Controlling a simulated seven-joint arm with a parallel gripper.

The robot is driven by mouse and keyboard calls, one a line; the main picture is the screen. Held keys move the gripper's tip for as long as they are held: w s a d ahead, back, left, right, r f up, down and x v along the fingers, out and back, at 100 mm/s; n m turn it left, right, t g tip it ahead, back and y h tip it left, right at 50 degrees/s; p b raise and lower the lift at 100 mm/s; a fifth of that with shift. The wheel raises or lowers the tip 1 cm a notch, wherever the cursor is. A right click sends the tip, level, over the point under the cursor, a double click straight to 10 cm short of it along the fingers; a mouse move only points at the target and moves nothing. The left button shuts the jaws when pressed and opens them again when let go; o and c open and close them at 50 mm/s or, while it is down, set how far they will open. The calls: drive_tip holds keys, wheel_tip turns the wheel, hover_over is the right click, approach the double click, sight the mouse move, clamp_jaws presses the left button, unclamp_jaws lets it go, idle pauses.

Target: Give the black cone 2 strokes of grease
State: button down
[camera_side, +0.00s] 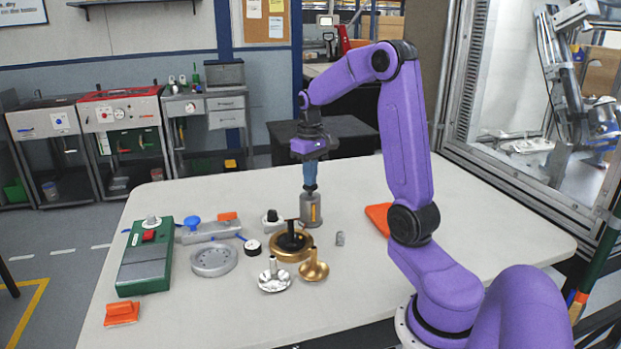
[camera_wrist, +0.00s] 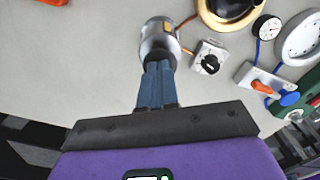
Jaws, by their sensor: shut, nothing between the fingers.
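The black cone (camera_side: 291,238) stands upright in a wide brass ring housing (camera_side: 276,252) near the middle of the table. In the wrist view only part of the brass housing (camera_wrist: 238,22) shows, at the top edge. My gripper (camera_side: 310,188) points down with its blue fingers shut and empty. It is directly at the top of a grey metal cup (camera_side: 310,213) with an orange strip, behind and right of the cone. In the wrist view my fingertips (camera_wrist: 159,66) overlap the cup (camera_wrist: 157,28); I cannot tell whether they touch it. No grease brush is clearly visible.
A silver flared part (camera_side: 273,277) and a brass flared part (camera_side: 314,266) stand in front of the housing. A green box (camera_side: 146,262), grey round flange (camera_side: 213,261) and small dial (camera_side: 252,247) lie left.

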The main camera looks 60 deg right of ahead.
idle(0.3)
drive_tip(key=shift+r, duration=1.8)
drive_tip(key=shift+r, duration=0.1)
drive_tip(key=shift+r, duration=1.9)
